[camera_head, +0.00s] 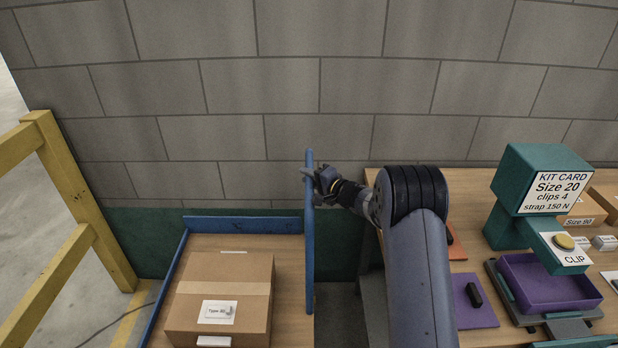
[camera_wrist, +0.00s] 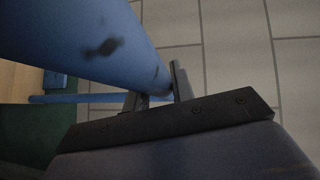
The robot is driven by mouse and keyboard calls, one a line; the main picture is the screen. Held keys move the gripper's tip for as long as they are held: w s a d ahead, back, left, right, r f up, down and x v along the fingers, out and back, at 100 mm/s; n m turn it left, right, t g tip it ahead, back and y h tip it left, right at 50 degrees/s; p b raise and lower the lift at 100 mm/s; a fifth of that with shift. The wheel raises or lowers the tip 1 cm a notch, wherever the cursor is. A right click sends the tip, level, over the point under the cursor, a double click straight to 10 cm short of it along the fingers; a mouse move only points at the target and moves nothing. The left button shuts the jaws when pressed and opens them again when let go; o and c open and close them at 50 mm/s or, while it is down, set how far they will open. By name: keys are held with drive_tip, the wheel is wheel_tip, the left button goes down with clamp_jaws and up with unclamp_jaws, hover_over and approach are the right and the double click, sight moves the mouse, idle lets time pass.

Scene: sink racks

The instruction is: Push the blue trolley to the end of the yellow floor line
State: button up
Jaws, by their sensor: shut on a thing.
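The blue trolley (camera_head: 219,226) stands at the lower left of the head view, with blue rails around a wooden deck. Its upright blue post or handle (camera_head: 309,236) rises at the right side of the deck. My gripper (camera_head: 318,182) is shut on this blue bar near its top. In the wrist view the blue bar (camera_wrist: 105,45) runs down to my gripper's dark fingers (camera_wrist: 160,95). The yellow floor line (camera_head: 128,325) shows as a short piece left of the trolley. Its end cannot be seen.
A cardboard box (camera_head: 225,268) rides on the trolley. A yellow wooden barrier (camera_head: 75,200) stands at the left. A grey block wall (camera_head: 290,90) is behind. At the right, a wooden bench (camera_head: 470,190) holds a teal clip dispenser (camera_head: 535,185) and a purple tray (camera_head: 548,285). A cable (camera_head: 110,330) lies on the floor.

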clamp_jaws()
drive_tip(key=shift+a, duration=0.45)
drive_tip(key=a+p, duration=0.2)
drive_tip(key=a, duration=1.9)
drive_tip(key=shift+a+p, duration=0.2)
drive_tip(key=shift+p, duration=0.2)
drive_tip(key=shift+s+r, duration=0.1)
